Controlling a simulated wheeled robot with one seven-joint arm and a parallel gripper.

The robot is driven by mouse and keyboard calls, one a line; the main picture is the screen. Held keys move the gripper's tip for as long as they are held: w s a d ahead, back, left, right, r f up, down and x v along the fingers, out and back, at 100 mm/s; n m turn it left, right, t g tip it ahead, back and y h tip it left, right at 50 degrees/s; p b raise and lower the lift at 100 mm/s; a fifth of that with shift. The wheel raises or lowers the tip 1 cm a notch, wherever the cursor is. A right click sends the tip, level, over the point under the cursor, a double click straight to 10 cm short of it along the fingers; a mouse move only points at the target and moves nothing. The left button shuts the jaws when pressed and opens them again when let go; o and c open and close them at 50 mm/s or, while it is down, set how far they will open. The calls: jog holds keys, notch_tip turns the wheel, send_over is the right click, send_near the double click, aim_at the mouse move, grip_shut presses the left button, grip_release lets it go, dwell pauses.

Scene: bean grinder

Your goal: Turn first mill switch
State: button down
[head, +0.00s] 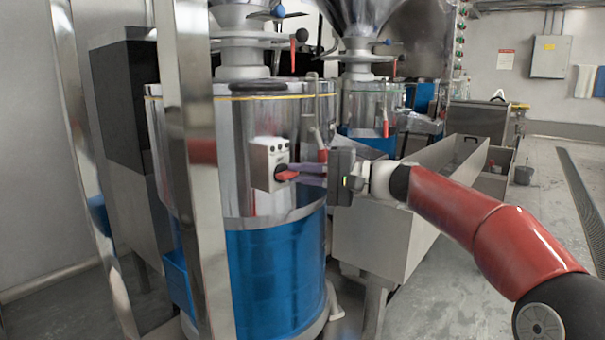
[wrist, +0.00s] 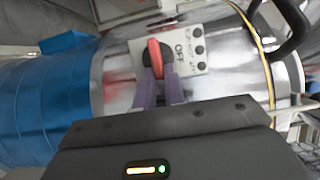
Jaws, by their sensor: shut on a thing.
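The first mill (head: 275,225) is a large steel drum with a blue lower half, close in front of me in the head view. Its switch box (head: 268,160) is a pale panel on the drum's side with a red switch handle (head: 287,175). In the wrist view, the red switch handle (wrist: 155,57) sits on a dark round base beside the word OFF on the panel (wrist: 196,50). My gripper (head: 297,172) reaches in from the right. Its purple fingers (wrist: 160,88) are shut on the red handle's near end. The fingertips partly hide that end.
A second steel mill (head: 362,105) stands behind to the right. A long metal trough (head: 400,195) lies below my arm. A steel post (head: 195,170) stands left of the switch box. Open floor (head: 540,200) is at the right.

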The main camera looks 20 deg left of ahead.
jog(key=shift+f, duration=0.1)
dwell(0.4)
jog(key=c, duration=1.5)
grip_release()
